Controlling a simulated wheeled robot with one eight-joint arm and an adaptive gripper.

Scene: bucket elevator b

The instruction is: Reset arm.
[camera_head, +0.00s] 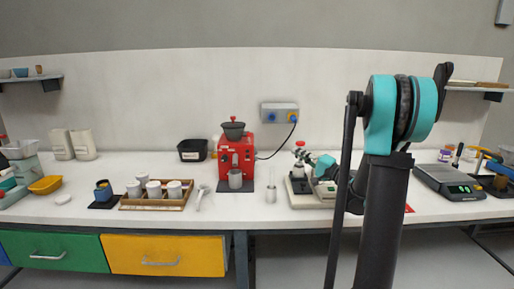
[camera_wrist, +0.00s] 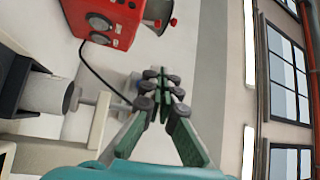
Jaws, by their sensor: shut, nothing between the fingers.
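My gripper (camera_wrist: 165,85) shows in the wrist view with its green fingers drawn together at the grey tips and nothing between them. The tips are in front of the pale wall, near the wall socket. In the head view my teal and black arm stands tall at the right of the picture. A teal part of my wrist (camera_head: 325,164) shows left of the arm, above the bench. The fingertips are hard to make out there against the machine behind.
A red grinder (camera_head: 236,160) stands on the bench, also in the wrist view (camera_wrist: 108,20). A white-based machine (camera_head: 303,192) is close to my wrist. A wooden tray (camera_head: 154,205) with several white cups is left, a black scale (camera_head: 447,182) right. Bare bench lies at the front middle.

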